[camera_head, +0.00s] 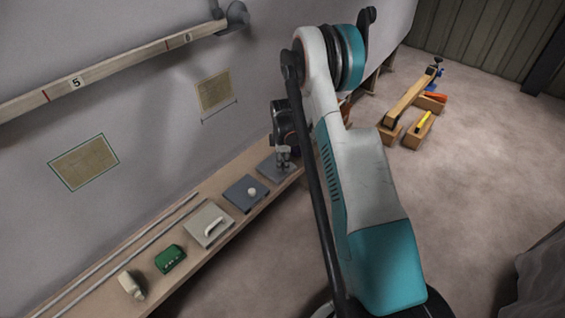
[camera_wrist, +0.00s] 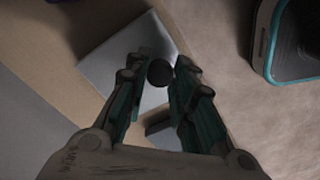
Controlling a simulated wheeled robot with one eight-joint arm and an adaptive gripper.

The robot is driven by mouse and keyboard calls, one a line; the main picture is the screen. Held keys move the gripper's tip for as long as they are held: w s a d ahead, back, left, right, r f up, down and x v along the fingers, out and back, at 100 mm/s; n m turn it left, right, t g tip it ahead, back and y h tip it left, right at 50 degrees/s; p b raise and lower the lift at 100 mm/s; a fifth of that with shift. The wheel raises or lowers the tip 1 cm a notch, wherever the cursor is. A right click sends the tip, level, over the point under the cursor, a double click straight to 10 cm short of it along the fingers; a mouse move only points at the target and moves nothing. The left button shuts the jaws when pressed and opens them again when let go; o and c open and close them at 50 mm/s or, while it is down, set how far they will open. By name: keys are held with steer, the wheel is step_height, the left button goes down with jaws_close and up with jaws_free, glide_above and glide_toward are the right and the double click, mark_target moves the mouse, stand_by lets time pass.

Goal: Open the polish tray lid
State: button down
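In the wrist view, a flat grey lid (camera_wrist: 108,58) with a dark round knob (camera_wrist: 160,74) lies below my gripper (camera_wrist: 161,68). My two fingers stand apart, one on each side of the knob; I cannot tell whether either touches it. In the head view, my gripper (camera_head: 284,158) points down over the grey tray (camera_head: 270,170) at the far end of the long shelf (camera_head: 190,282). The knob is hidden there by my gripper. The lid looks flat and closed. No label shows which tray holds polish.
Nearer along the shelf are a blue-grey tray with a pale knob (camera_head: 245,194), a pale tray with a white handle (camera_head: 206,224), a green box (camera_head: 170,259) and a cream object (camera_head: 131,286). Two rods (camera_head: 128,255) lie along the wall.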

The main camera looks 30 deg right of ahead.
steer(key=w+a, duration=0.1)
steer(key=w, duration=0.2)
steer(key=w+a, duration=0.1)
steer(key=w, duration=0.2)
steer(key=w+a, duration=0.1)
steer(key=w, duration=0.2)
steer(key=shift+w+a, duration=0.15)
steer(key=shift+a, duration=0.05)
steer(key=c, duration=1.3)
jaws_free()
steer(key=shift+c, duration=0.2)
step_height(320, 180, up, 12)
